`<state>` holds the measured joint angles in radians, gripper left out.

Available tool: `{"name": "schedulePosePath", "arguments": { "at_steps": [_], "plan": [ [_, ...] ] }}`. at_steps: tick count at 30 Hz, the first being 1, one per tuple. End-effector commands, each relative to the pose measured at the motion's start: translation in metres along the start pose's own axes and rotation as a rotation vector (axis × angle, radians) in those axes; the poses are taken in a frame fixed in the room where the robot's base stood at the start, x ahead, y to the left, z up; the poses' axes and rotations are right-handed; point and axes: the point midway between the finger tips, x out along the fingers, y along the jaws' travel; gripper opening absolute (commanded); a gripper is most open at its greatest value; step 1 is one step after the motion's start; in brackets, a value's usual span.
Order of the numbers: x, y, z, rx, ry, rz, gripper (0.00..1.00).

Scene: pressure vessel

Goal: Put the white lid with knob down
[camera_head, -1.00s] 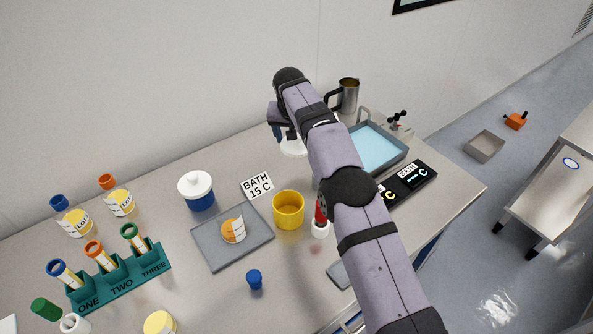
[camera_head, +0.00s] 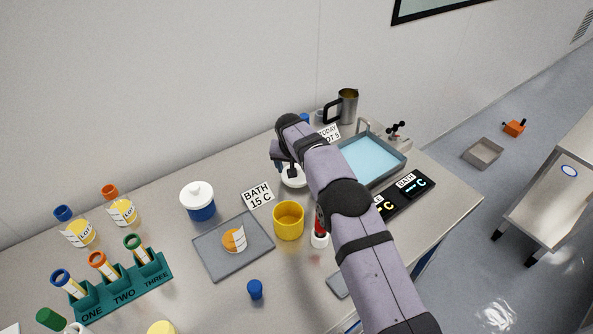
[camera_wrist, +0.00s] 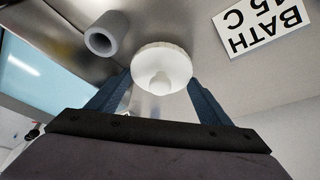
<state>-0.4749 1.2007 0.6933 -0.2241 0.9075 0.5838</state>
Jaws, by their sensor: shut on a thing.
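The white lid with knob shows in the wrist view (camera_wrist: 162,58) as a round white disc with its knob between my two blue fingers. My gripper (camera_wrist: 158,88) is shut on it. In the head view, the lid (camera_head: 293,181) is low over the bench, right of the BATH 15 C sign, partly hidden by my gripper (camera_head: 290,167) and arm. I cannot tell whether the lid touches the bench.
The BATH 15 C sign (camera_head: 257,195) and a yellow cup (camera_head: 288,221) stand near the lid. A blue water bath (camera_head: 371,158) lies to the right. A grey hollow cylinder (camera_wrist: 106,34) is close by in the wrist view. A grey tray (camera_head: 214,262) lies to the left.

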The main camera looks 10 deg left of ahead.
Motion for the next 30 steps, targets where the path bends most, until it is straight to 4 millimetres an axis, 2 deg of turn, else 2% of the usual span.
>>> {"name": "schedulePosePath", "arguments": {
  "at_steps": [5, 17, 18, 30],
  "plan": [
    [0.014, 0.0, 0.006, 0.001, -0.001, 0.0, 0.48],
    [0.02, 0.0, 0.008, 0.0, 0.0, -0.001, 0.48],
    [0.019, 0.0, 0.008, 0.001, 0.0, -0.001, 0.8],
    [0.016, 0.0, 0.007, 0.0, 0.0, 0.0, 0.8]
  ]
}}
